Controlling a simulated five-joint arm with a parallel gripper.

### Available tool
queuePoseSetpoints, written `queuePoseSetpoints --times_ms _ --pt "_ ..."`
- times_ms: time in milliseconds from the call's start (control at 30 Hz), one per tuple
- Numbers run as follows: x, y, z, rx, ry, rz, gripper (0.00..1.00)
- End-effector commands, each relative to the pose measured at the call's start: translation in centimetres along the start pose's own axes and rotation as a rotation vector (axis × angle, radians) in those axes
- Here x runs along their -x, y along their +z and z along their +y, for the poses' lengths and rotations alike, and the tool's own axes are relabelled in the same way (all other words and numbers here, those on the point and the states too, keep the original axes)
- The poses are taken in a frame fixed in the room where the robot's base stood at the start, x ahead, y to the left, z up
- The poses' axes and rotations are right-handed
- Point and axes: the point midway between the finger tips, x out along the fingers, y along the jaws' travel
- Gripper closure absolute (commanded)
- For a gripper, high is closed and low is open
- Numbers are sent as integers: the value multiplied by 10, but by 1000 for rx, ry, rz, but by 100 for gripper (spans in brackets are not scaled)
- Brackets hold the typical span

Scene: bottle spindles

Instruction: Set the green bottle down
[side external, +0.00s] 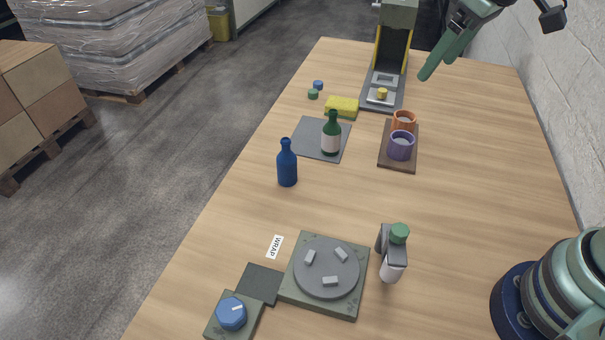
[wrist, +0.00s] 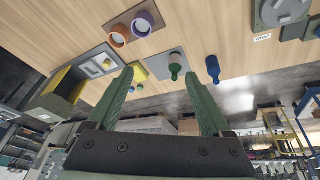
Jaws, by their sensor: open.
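The green bottle (side external: 331,138) with a pale label stands upright on a grey mat (side external: 309,141) in the side external view. It also shows in the wrist view (wrist: 175,68), beyond my fingers and apart from them. My gripper (side external: 428,72) is raised at the top right of the side external view, well away from the bottle. In the wrist view its two green fingers (wrist: 163,84) are spread wide with nothing between them.
A blue bottle (side external: 287,166) stands just in front of the mat. A yellow sponge (side external: 342,107) lies behind it. Orange (side external: 404,119) and purple (side external: 401,146) cups sit on a brown tray (side external: 398,168). A press-like stand (side external: 383,90) is at the back; a turntable (side external: 325,268) is in front.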

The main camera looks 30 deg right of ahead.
Motion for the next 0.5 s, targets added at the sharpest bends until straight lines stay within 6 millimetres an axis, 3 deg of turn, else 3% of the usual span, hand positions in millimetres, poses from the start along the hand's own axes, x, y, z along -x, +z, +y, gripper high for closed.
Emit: queuePoseSetpoints --times_ms 200,500 --pt "6 50 1 -165 26 90 17" --pt "2 72 1 -243 34 128 17"
